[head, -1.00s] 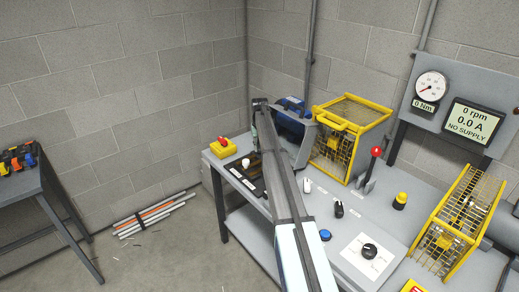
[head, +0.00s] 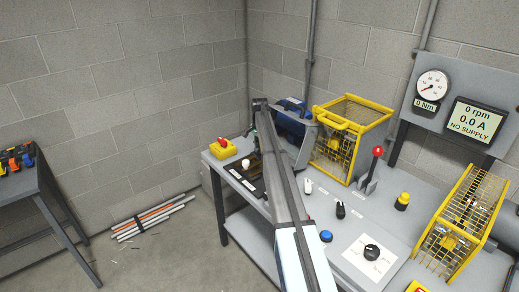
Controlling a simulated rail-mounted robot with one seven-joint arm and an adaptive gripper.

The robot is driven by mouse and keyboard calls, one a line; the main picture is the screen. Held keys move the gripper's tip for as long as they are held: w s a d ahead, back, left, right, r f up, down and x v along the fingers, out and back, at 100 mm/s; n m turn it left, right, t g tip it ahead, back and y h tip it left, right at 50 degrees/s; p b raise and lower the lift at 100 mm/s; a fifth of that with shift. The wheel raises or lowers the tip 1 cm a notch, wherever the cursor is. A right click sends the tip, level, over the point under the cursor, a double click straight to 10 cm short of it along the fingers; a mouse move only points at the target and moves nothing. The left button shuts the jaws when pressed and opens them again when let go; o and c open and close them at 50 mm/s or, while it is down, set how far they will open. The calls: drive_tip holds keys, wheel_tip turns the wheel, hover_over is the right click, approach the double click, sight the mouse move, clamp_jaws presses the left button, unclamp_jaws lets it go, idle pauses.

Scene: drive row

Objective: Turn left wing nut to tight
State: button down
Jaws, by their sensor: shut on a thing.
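My arm reaches from the bottom edge across the bench, and my gripper (head: 251,133) shows only as a small dark shape at its far end, over the bench's back left. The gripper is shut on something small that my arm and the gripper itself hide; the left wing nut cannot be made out. Below it, a black plate (head: 241,182) lies on the bench with a white knob (head: 246,163) standing on it. A grey and blue machine housing (head: 294,138) stands just right of the gripper.
A yellow box with a red knob (head: 222,143) sits at the bench's left corner. Right of my arm stand a yellow cage (head: 348,135), a red-topped lever (head: 372,168), a yellow button (head: 402,200) and a second cage (head: 447,225). A meter panel (head: 452,100) is behind.

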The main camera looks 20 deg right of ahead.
drive_tip(key=m, duration=0.3)
drive_tip(key=shift+f+m, duration=0.1)
drive_tip(key=shift+m, duration=0.3)
drive_tip(key=shift+m+b, duration=0.35)
drive_tip(key=shift+m, duration=1.35)
drive_tip(key=c, duration=1)
unclamp_jaws()
drive_tip(key=shift+o, duration=0.2)
wheel_tip(320, 180, up, 12)
